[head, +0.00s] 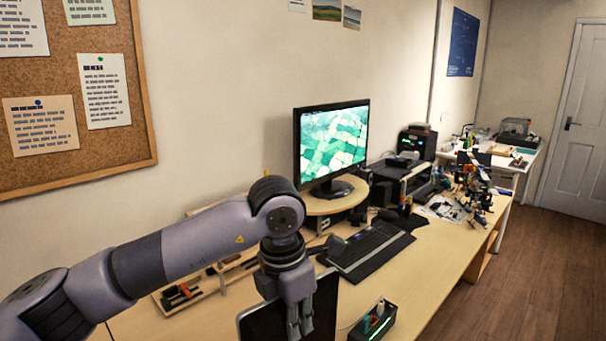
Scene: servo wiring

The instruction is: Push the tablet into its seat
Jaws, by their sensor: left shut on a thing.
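The tablet (325,306) is a dark, flat panel with a thin light rim, standing roughly upright at the bottom of the head view, over the near part of the desk. My left gripper (300,326) points down in front of it and is shut on the tablet. The gripper and wrist cover the tablet's middle, and its lower edge is cut off by the frame. I cannot tell whether it touches a seat; no seat can be made out below it. My right gripper is not in view.
A dark box with a green strip (376,322) stands right of the tablet on the desk (425,275). A keyboard (368,250) and monitor (331,145) are behind. A tray with small parts (182,296) is at left. The desk's right front is clear.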

